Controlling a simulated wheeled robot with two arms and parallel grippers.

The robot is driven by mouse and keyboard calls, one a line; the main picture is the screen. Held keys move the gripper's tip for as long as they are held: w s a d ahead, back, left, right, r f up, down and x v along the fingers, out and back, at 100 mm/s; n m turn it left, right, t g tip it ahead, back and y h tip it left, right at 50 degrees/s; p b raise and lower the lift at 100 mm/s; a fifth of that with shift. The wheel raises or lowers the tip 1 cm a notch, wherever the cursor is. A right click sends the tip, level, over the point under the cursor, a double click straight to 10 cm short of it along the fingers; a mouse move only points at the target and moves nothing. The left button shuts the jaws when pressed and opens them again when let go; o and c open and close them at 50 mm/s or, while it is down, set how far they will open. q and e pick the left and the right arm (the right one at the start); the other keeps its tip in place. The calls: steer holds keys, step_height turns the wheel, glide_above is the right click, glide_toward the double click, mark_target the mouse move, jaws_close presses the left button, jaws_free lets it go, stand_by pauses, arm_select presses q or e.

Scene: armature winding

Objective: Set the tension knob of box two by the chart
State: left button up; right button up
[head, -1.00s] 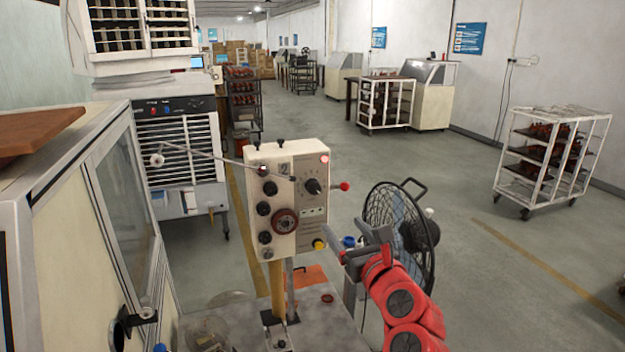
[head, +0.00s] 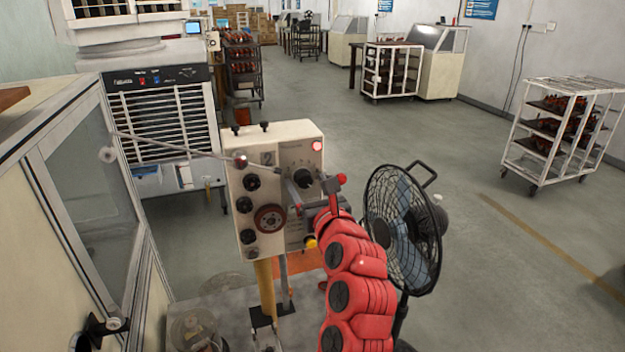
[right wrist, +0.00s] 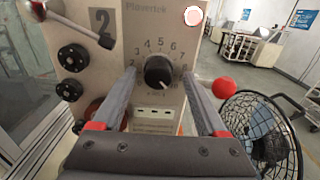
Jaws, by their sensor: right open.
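Box two (head: 275,215) is a cream winding box marked with a 2, standing upright on a post. Its black tension knob (head: 303,178) is at the upper right of its face. The right wrist view shows the knob (right wrist: 158,72) inside a printed number scale, with a white mark near its lower edge. My right gripper (right wrist: 159,78) is open, its fingers on either side of the knob in that view; I cannot tell whether they reach around it. In the head view the right gripper (head: 308,190) partly covers the dial. My left gripper is out of view. No readable chart shows.
A red-tipped lever (right wrist: 224,88) sticks out just right of the fingers. A black fan (head: 402,225) stands close to the right of my arm. A lit lamp (head: 316,145) is at the box's top right. A rod with a ball end (head: 107,155) extends left.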

steer(key=shift+w+a+f, duration=0.1)
steer(key=shift+w+a, duration=0.05)
steer(key=shift+w, duration=0.1)
steer(key=shift+s, duration=0.25)
steer(key=shift+s+r, duration=0.15)
steer(key=shift+r, duration=0.05)
steer(key=shift+c, duration=0.9)
jaws_close()
steer(key=shift+f, duration=0.1)
